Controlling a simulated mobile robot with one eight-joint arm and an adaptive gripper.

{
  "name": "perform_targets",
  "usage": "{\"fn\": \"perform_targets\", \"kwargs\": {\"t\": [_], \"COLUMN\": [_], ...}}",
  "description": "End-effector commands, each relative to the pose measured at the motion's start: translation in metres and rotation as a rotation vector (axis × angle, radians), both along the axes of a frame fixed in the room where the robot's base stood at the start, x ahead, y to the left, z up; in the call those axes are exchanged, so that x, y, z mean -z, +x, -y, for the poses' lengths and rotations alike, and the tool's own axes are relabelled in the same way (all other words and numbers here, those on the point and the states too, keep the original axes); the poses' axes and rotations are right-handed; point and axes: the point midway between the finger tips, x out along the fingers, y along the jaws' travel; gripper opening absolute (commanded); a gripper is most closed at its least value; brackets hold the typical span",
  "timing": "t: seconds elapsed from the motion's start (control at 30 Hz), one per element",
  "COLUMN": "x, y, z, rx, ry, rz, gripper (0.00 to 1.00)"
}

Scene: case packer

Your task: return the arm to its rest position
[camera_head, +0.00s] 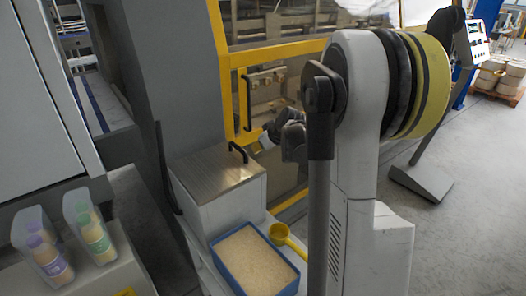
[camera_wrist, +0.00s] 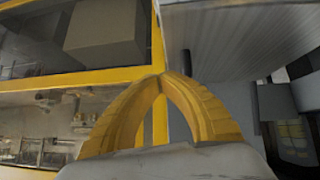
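My gripper (camera_head: 253,137) is near the yellow-framed guard (camera_head: 231,95) of the machine, above the back of a metal-topped box (camera_head: 215,180). In the wrist view its two yellow fingers (camera_wrist: 160,80) arch inward and meet at the tips. Nothing shows held between them. Behind the tips are yellow frame bars (camera_wrist: 75,78) and a grey panel (camera_wrist: 235,40). The head view does not show clearly whether the fingers touch the frame. My arm stretches out from the right side of the head view, and hides part of the guard.
A blue tray (camera_head: 224,273) of pale granules and a yellow scoop (camera_head: 281,234) sit below my gripper. A black handle (camera_head: 238,152) stands close to it. Two clear bins (camera_head: 90,225) with bottles are at lower left. Open floor (camera_head: 465,225) lies to the right.

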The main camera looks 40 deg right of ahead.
Motion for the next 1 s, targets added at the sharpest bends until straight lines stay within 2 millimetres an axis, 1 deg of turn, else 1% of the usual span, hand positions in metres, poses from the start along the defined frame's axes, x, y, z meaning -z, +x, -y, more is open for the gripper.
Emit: {"fn": "perform_targets", "kwargs": {"t": [0.03, 0.1, 0.3, 0.4, 0.5, 0.7, 0.77, 0.83, 0.87, 0.97, 1.0], "x": [-0.013, -0.025, -0.052, -0.060, -0.063, -0.064, -0.064, -0.066, -0.068, -0.074, -0.076], "y": [-0.014, -0.027, -0.055, -0.063, -0.068, -0.069, -0.069, -0.070, -0.072, -0.082, -0.090], "z": [0.002, 0.002, 0.002, 0.002, 0.002, 0.002, -0.001, -0.013, -0.022, -0.070, -0.095], "rx": [0.006, 0.006, 0.005, 0.004, 0.004, 0.004, 0.002, -0.002, -0.003, -0.014, -0.016], "ry": [0.000, -0.001, 0.001, -0.001, 0.000, -0.001, 0.001, 0.006, 0.011, 0.032, 0.042], "rz": [0.000, 0.000, 0.000, -0.001, 0.000, 0.000, -0.001, -0.007, -0.011, -0.038, -0.051], "gripper": [0.00, 0.00, 0.00, 0.00, 0.00, 0.00, 0.00, 0.00, 0.00, 0.00, 0.00]}}
